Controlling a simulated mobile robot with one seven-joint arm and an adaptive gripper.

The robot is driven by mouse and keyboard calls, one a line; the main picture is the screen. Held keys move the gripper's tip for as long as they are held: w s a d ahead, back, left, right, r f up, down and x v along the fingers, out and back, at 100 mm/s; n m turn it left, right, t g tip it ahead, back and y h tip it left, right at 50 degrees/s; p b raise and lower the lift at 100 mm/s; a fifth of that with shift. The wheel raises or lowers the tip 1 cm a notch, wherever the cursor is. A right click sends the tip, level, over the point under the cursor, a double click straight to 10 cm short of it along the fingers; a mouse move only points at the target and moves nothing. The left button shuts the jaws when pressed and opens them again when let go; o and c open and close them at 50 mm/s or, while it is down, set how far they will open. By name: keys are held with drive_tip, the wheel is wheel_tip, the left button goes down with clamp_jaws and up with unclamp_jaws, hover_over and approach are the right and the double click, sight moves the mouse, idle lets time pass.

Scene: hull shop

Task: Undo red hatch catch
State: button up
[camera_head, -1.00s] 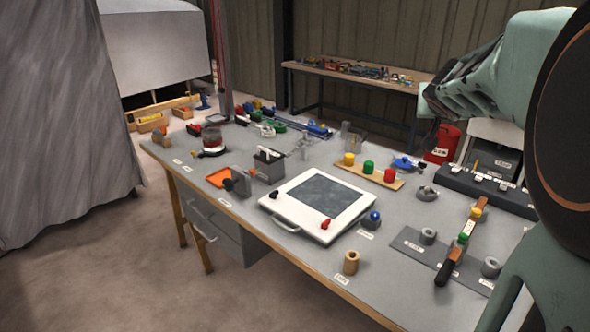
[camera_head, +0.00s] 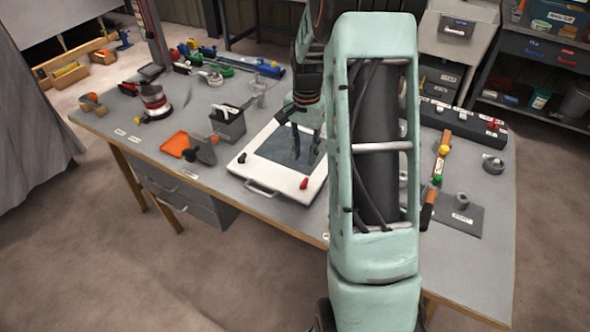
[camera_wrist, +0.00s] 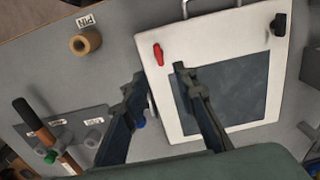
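The white hatch (camera_head: 262,182) with a dark window lies on the grey bench, and it fills the upper right of the wrist view (camera_wrist: 215,40). The red hatch catch (camera_head: 304,184) sits on its frame at the near right corner. In the wrist view the red catch (camera_wrist: 157,54) lies just beyond my fingertips, roughly between their lines. A black catch (camera_head: 242,158) is on the near left corner, also in the wrist view (camera_wrist: 279,24). My gripper (camera_head: 306,152) hangs over the window, fingers down. In the wrist view my gripper (camera_wrist: 159,75) is open and empty, apart from the red catch.
A wooden ring (camera_wrist: 85,42) labelled PIN lies beside the hatch. A grey plate (camera_head: 458,218) with a post is on the right. An orange tray (camera_head: 176,144) and a grey bin (camera_head: 228,124) stand left of the hatch. My arm hides the bench between.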

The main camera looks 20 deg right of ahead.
sight(304, 182)
wheel_tip(304, 182, down, 10)
drive_tip(key=shift+s+f+p, duration=0.1)
drive_tip(key=shift+f+p, duration=0.1)
drive_tip(key=shift+p, duration=0.35)
drive_tip(key=shift+d, duration=0.1)
clamp_jaws()
